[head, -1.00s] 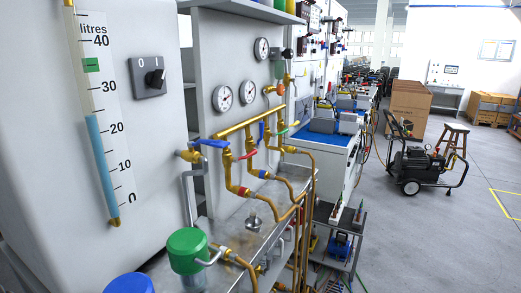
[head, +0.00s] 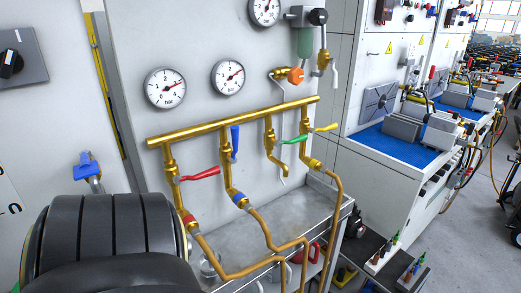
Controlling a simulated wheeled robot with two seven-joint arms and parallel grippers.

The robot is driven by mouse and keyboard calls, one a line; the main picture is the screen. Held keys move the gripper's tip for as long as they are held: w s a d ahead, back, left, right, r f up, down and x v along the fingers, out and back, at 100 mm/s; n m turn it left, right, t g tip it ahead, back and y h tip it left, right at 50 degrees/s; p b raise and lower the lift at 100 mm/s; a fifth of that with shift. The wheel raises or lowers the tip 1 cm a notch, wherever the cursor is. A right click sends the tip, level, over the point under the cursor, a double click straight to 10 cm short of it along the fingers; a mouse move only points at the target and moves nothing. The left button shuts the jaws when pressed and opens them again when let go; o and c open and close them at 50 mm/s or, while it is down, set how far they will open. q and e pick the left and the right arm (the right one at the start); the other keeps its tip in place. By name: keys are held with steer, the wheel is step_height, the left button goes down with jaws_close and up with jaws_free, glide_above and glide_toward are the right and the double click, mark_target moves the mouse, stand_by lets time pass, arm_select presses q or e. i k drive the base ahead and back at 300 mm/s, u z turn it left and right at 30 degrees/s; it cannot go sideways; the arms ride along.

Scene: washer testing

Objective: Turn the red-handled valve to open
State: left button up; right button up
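The red-handled valve (head: 199,173) is on the leftmost vertical branch of the brass manifold (head: 235,121). Its red lever points right, roughly horizontal and across the upright pipe. To its right are a blue lever (head: 235,141) standing upright, a green lever (head: 292,140) and a yellow lever (head: 325,128), both roughly horizontal. Neither gripper shows in the head view. A large dark ribbed rounded part at the lower left, likely mine, covers the area in front of the panel there.
Pressure gauges (head: 165,88) sit on the panel above the manifold. Another blue-handled valve (head: 87,166) is at the left. Bent brass pipes run down over a metal tray (head: 245,232). A workbench with a blue top (head: 395,145) stands at the right, with open floor beyond.

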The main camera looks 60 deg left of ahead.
mark_target(199, 175)
steer(key=i, duration=1.75)
steer(key=u, duration=3.65)
